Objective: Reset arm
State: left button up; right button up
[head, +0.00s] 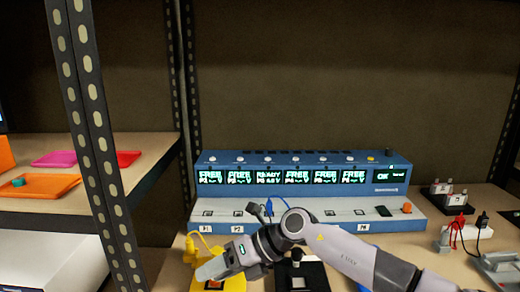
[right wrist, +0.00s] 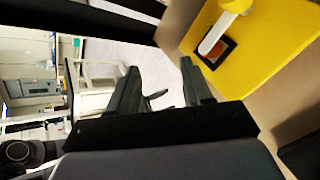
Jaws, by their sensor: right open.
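My right arm reaches in from the lower right of the head view and bends down to the left. Its gripper (head: 210,270) is low over a yellow block (head: 231,285) on the bench. In the right wrist view the two dark fingers (right wrist: 160,82) stand apart with nothing held between them. The yellow block (right wrist: 290,35) lies beyond and to the right of the fingers, with a dark square recess and a pale-stemmed yellow piece on it. My left gripper is out of view.
A blue device with lit displays (head: 300,175) stands at the back, above a pale socket strip (head: 335,212). A black stand (head: 313,272) is right of the gripper. Red and black leads (head: 458,228) lie at the right. A slotted shelf post (head: 95,130) rises at the left.

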jog(key=s+a+r+m+t+y+p, duration=0.2)
jog(key=s+a+r+m+y, duration=0.1)
jog(key=s+m+y, duration=0.3)
jog(key=d+f+m+t+h+p, duration=0.1)
jog(key=d+f+m+t+h, duration=0.2)
jog(key=d+m+t, duration=0.7)
jog(key=d+f+m+t+h+p, duration=0.2)
jog(key=d+f+m+t+h, duration=0.25)
jog(key=m, duration=0.95)
jog(key=s+d+f+m+g+h+p, duration=0.1)
jog(key=s+d+f+m+g+h, duration=0.2)
jog(key=s+d+f+m, duration=0.2)
jog(key=s+d+f+m+g+h+p, duration=0.1)
jog(key=s+d+f+m+g+h, duration=0.2)
jog(key=s+d+f+m, duration=0.3)
jog(key=s+d+f+h, duration=0.1)
jog(key=s+d, duration=0.4)
jog(key=d, duration=0.1)
jog(key=shift+s+f, duration=0.15)
jog(key=shift+s, duration=0.2)
jog(key=shift+w+d+h, duration=0.1)
jog(key=shift+d+h, duration=0.1)
jog(key=shift+h, duration=0.05)
